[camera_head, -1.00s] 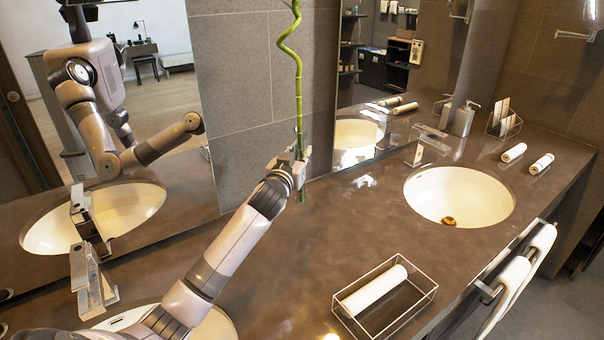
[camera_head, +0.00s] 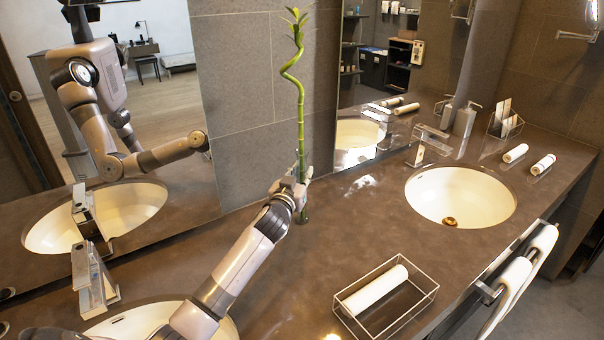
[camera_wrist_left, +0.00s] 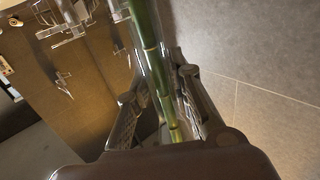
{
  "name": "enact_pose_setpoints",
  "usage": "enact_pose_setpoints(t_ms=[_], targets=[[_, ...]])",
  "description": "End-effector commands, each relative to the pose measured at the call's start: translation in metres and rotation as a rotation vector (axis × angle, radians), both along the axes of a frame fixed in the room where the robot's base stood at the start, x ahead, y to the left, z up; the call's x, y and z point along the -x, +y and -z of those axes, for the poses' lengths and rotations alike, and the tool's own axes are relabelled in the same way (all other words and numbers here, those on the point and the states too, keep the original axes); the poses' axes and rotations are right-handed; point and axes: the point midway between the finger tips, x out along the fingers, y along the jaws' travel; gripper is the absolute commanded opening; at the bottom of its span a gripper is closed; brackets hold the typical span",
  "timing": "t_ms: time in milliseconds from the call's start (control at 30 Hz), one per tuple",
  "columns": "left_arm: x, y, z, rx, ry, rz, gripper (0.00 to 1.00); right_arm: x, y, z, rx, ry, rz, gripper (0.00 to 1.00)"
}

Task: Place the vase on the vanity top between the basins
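The vase (camera_head: 304,212) is a slim clear one holding a tall green bamboo stalk (camera_head: 300,125) with a curled upper part and leaves. It is upright in the head view, over the counter between the two basins, close to the tiled wall. My left gripper (camera_head: 298,183) is around its lower part. In the left wrist view the fingers (camera_wrist_left: 165,105) are on both sides of the clear vase and stalk (camera_wrist_left: 150,55). I cannot tell whether the vase's bottom touches the vanity top (camera_head: 345,235). My right gripper is not in view.
The right basin (camera_head: 460,190) with its tap and the left basin (camera_head: 215,328), partly behind my arm, flank the spot. A clear tray (camera_head: 430,297) with a rolled towel (camera_head: 375,290) stands at the front. Mirrors line the wall. The counter between tray and vase is clear.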

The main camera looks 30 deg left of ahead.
Motion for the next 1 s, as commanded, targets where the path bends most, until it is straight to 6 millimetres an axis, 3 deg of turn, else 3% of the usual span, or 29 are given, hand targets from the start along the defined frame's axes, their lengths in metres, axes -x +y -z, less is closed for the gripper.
enact_pose_setpoints(t_ms=[200,567,767,1000], targets=[[0.000,0.000,0.000,0.000,0.000,0.000,0.37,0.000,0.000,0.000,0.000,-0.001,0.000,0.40],[0.000,0.000,-0.004,-0.001,0.000,0.000,0.37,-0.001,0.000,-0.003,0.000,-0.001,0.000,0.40],[0.022,-0.006,0.000,-0.001,0.001,0.002,0.37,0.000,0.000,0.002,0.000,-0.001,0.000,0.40],[0.067,-0.018,0.000,0.000,0.000,0.002,0.37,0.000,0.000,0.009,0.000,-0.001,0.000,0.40]])
